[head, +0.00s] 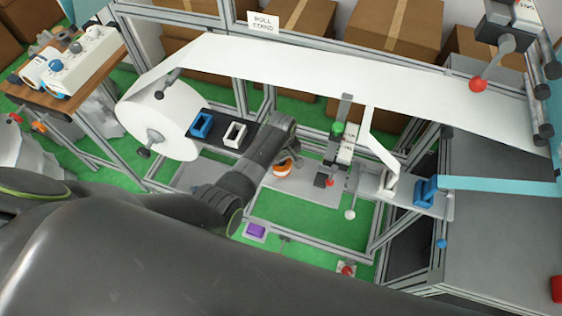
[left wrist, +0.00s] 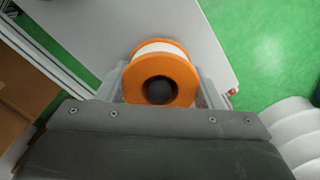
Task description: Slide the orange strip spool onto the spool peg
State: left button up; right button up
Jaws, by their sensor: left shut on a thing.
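The orange strip spool (left wrist: 160,66), with a white strip wound between its flanges, sits between the fingers of my left gripper (left wrist: 160,84) in the left wrist view. The gripper is shut on it. A dark round centre shows in the spool; I cannot tell whether this is an empty bore or a peg's end. In the head view the spool (head: 283,168) is small and partly covered by my left wrist, above or at a grey plate (head: 305,190). I cannot make out the spool peg. My right gripper is not in view.
A large white roll (head: 160,115) stands at left, its white web running right overhead. A black plate with a blue frame (head: 201,125) and a white frame (head: 235,133) lies beside my left arm. A post with a green knob (head: 338,128) stands right of the spool.

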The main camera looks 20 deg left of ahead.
pick_arm(q)
jog(key=shift+f, duration=0.4)
dwell(0.3)
jog(key=o, duration=1.1)
jog(key=shift+r, duration=0.1)
jog(key=shift+r, duration=0.5)
notch_tip(320, 180, up, 16)
jog(key=shift+r+b, duration=0.15)
jog(key=shift+b, duration=0.3)
